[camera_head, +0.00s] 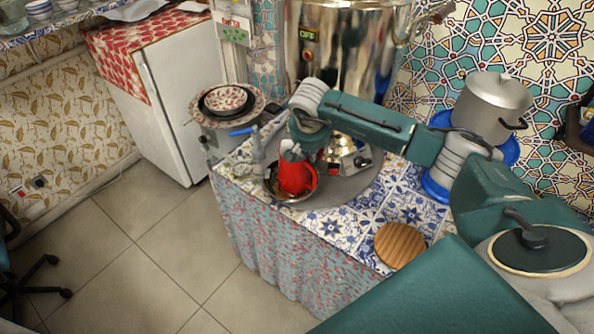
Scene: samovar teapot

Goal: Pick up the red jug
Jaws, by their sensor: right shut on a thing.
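The red jug (297,179) stands in or just over a metal bowl (272,184) on the tiled counter, below the samovar. My right gripper (289,152) reaches down from above and is shut on the red jug at its upper part. The gripper and wrist hide part of the jug's top. I cannot tell whether the jug touches the bowl. The large metal samovar (345,50) stands right behind, partly hidden by my right arm. My left gripper does not show.
A round wooden board (400,245) lies near the counter's front edge. A lidded metal pot (490,105) stands on a blue base (436,188) at the right. Stacked plates (228,100) stand at the back left. A white fridge (178,85) and open floor (150,240) lie left.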

